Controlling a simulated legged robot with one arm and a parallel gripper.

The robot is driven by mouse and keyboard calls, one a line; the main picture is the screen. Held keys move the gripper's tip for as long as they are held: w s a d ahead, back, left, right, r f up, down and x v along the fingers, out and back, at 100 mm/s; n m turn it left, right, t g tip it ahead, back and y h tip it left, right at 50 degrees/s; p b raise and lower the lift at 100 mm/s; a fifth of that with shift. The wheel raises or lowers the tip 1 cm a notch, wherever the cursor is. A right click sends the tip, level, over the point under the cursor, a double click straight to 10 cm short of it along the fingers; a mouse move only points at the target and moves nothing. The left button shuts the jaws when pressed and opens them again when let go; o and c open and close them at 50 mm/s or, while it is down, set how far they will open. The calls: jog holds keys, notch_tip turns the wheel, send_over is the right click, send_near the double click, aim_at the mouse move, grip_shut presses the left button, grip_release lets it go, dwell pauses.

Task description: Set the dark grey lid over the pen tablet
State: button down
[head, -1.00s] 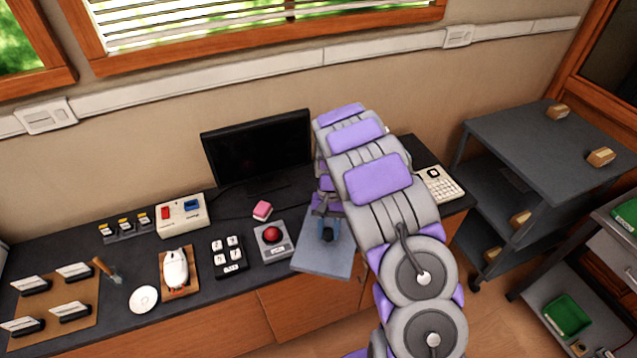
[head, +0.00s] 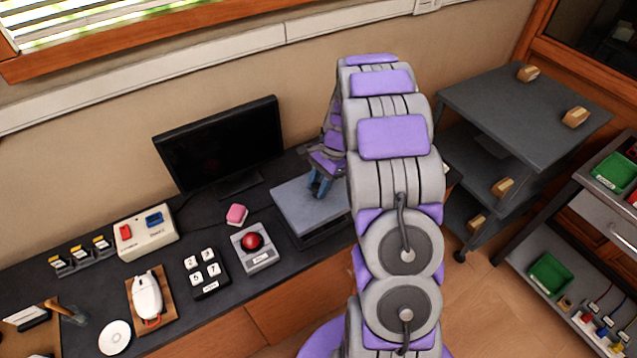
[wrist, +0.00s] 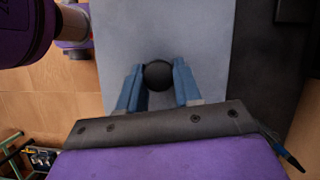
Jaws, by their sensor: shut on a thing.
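The lid is a flat blue-grey plate (head: 300,208) with a round black knob (wrist: 158,75). My gripper (head: 320,186) is shut on the knob, and its two blue fingers (wrist: 158,84) sit either side of it in the wrist view. The lid is over the right part of the dark desk, right of the red trackball. A dark shape shows under its front edge; I cannot tell whether this is the pen tablet or shadow. The tablet is not clearly visible. A dark pen-like tip (wrist: 290,160) shows at the lower right in the wrist view.
A monitor (head: 220,145) stands behind. The red trackball (head: 254,243), pink eraser-like block (head: 237,214), number keypad (head: 204,272) and white mouse (head: 147,297) lie left of the lid. A grey shelf cart (head: 520,105) stands right. Bare desk shows between several items.

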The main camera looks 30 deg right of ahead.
jog(key=shift+f+b, duration=0.5)
jog(key=shift+f, duration=0.45)
jog(key=shift+f+p, duration=0.55)
jog(key=shift+f, duration=2.7)
jog(key=shift+s+a+r+p, duration=0.1)
jog(key=shift+a+r+p, duration=0.05)
jog(key=shift+p, duration=0.25)
jog(key=shift+p, duration=0.8)
jog(key=shift+f, duration=0.9)
jog(key=shift+c, duration=1)
grip_release()
jog(key=shift+r, duration=0.1)
jog(key=shift+r+p, duration=2.05)
jog(key=shift+r, duration=1.35)
